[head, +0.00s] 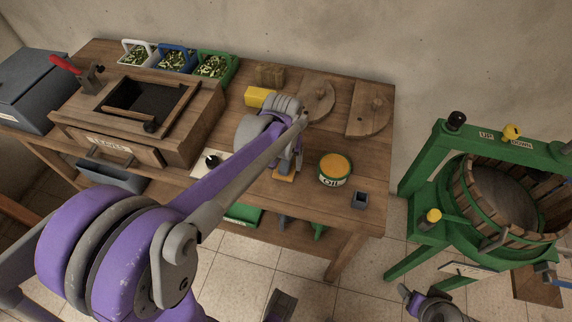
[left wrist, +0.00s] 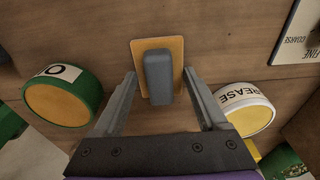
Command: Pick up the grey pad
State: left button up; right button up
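The grey pad (left wrist: 158,78) is a rounded grey block on a flat orange plate (left wrist: 146,48), on the wooden bench. My left gripper (left wrist: 159,73) is open, with one finger on each side of the pad and a gap showing on both sides. I cannot tell how far the fingertips are above the bench. In the head view my left gripper (head: 286,168) points down at the bench and hides the pad; only an edge of the orange plate (head: 284,178) shows there.
A green oil tin (head: 335,170) stands close to the right of my left gripper. A grease tin (left wrist: 245,108) stands on the pad's other side. A small dark cup (head: 360,200) is near the bench's front edge. A green press (head: 420,200) stands right of the bench.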

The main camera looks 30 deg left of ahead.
aim_at(286, 161)
pick_arm(q)
jog(key=c, duration=0.9)
notch_tip(286, 161, up, 10)
jog(key=shift+r+p, duration=0.1)
jog(key=shift+p, duration=0.55)
jog(key=o, duration=0.8)
jog(key=c, duration=0.5)
